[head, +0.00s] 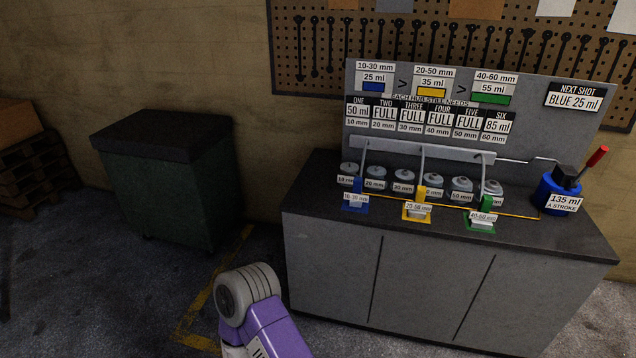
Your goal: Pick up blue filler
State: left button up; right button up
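The blue filler (357,186) stands at the left of the front row on the grey cabinet top, with a blue foot and a white label reading 10-30 mm. It is upright in front of the leftmost hubs. A sign (574,97) on the panel reads NEXT SHOT BLUE 25 ml. Neither of my grippers is in view. Only a purple and grey link of my arm shows at the bottom, well short of the cabinet, and nothing of mine touches the filler.
A yellow filler (421,193) and a green filler (487,203) stand to the right of the blue one. Several grey hubs (403,181) line up behind. A blue pump (560,187) with a red handle stands at the right end. A dark green cabinet (165,190) stands left.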

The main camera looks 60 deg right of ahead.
aim_at(356, 199)
jog(key=z, duration=0.35)
jog(key=i, duration=1.8)
jog(key=z, duration=0.95)
